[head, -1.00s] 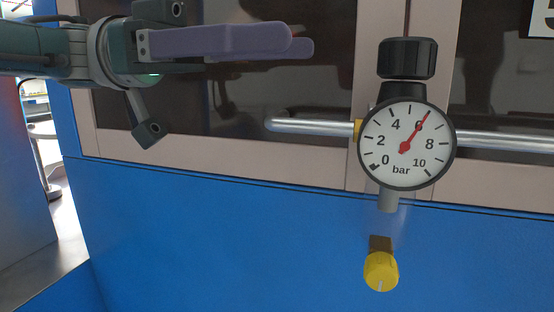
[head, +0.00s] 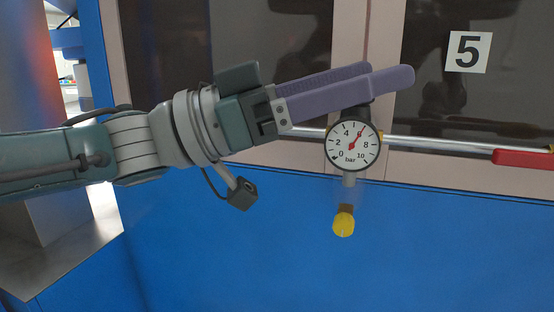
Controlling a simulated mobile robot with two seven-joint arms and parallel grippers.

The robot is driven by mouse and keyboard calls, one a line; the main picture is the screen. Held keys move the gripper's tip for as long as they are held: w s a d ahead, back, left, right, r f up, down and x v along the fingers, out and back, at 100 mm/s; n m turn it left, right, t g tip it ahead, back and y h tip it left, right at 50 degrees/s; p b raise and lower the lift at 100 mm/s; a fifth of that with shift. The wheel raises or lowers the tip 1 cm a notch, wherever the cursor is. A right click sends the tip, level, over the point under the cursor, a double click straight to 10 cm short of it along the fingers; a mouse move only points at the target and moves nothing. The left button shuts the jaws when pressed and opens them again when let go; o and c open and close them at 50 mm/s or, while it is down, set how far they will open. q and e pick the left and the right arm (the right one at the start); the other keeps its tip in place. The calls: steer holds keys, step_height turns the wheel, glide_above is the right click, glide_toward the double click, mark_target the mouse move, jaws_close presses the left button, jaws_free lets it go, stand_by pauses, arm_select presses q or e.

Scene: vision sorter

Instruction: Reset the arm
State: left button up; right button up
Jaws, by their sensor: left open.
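My left arm comes in from the left, and my left gripper (head: 390,78) has two long purple fingers pointing right and slightly up. The fingers are apart with nothing seen between them. The gauge's red needle points near 6 bar. My right gripper is not in view.
A yellow knob (head: 344,222) sits below the gauge on the blue panel (head: 240,245). A metal pipe (head: 440,145) runs right from the gauge to a red handle (head: 523,158). A sign with a 5 (head: 468,52) is on the dark window at upper right. The space before the lower panel is clear.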

arm_select(q)
steer(key=a+f+n+t+y+p, duration=0.3)
steer(key=a+n+t+y+p, duration=0.7)
steer(key=n+t+y+p, duration=0.4)
steer(key=s+a+g+y+p, duration=0.2)
steer(key=s+a+g, duration=0.25)
steer(key=s, duration=0.35)
steer(key=s+a+n+g+y+p, duration=0.1)
steer(key=s+a+g+y+p, duration=0.25)
steer(key=s+a, duration=0.35)
steer(key=s+a+g+y+p, duration=0.2)
steer(key=s+a+g, duration=0.2)
steer(key=s, duration=0.5)
step_height(320, 180, up, 36)
steer(key=p, duration=3.6)
steer(key=shift+f, duration=0.25)
steer(key=shift+d+h, duration=0.1)
steer(key=shift+h, duration=0.15)
